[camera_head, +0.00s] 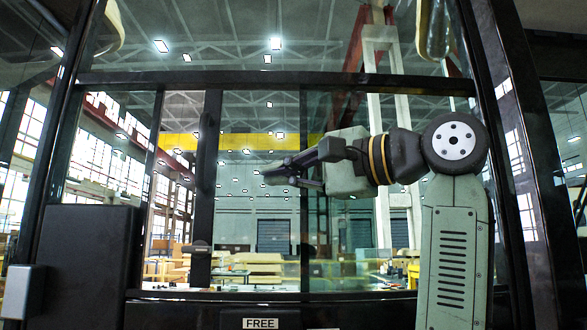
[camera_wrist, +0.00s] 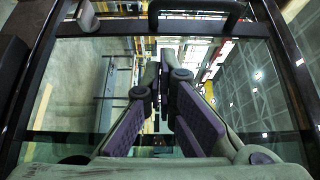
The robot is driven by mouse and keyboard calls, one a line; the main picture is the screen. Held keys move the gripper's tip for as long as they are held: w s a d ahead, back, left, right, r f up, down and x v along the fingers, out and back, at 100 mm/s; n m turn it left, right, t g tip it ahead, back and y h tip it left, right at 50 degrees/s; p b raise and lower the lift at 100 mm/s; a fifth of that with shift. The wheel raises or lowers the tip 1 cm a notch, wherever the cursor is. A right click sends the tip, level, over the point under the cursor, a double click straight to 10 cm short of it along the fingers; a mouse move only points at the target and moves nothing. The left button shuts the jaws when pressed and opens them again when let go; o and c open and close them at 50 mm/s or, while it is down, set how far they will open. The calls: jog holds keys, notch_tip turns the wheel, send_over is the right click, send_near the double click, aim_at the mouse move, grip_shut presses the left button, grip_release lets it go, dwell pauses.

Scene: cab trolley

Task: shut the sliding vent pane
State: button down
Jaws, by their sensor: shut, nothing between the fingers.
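The vent pane's dark upright edge bar (camera_head: 205,180) stands left of the middle of the window in the head view. A small latch-like knob (camera_head: 200,247) sits low on it. In the wrist view the bar (camera_wrist: 195,27) crosses the top, with a grey knob (camera_wrist: 85,15) at left and a dark curved handle (camera_wrist: 236,14) at right. My gripper (camera_head: 268,175) is shut and empty, right of the bar in the head view and apart from it. Its fingertips (camera_wrist: 165,62) point toward the bar in the wrist view. Whether the pane stands open is hard to tell through the glass.
Another dark upright (camera_head: 303,190) stands behind my gripper. A top rail (camera_head: 270,79) and a bottom rail (camera_head: 230,295) bound the window. A "FREE" label (camera_head: 260,323) is below. A dark box (camera_head: 80,258) stands at lower left. The hall lies beyond the glass.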

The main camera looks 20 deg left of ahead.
jog(key=shift+s+a+p, duration=0.15)
jog(key=shift+a+p, duration=0.9)
jog(key=shift+a, duration=3.2)
jog(key=shift+a, duration=0.2)
jog(key=s+a, duration=0.3)
jog(key=a, duration=0.7)
jog(key=shift+s+a, duration=0.3)
jog(key=shift+a, duration=0.1)
jog(key=v, duration=1.2)
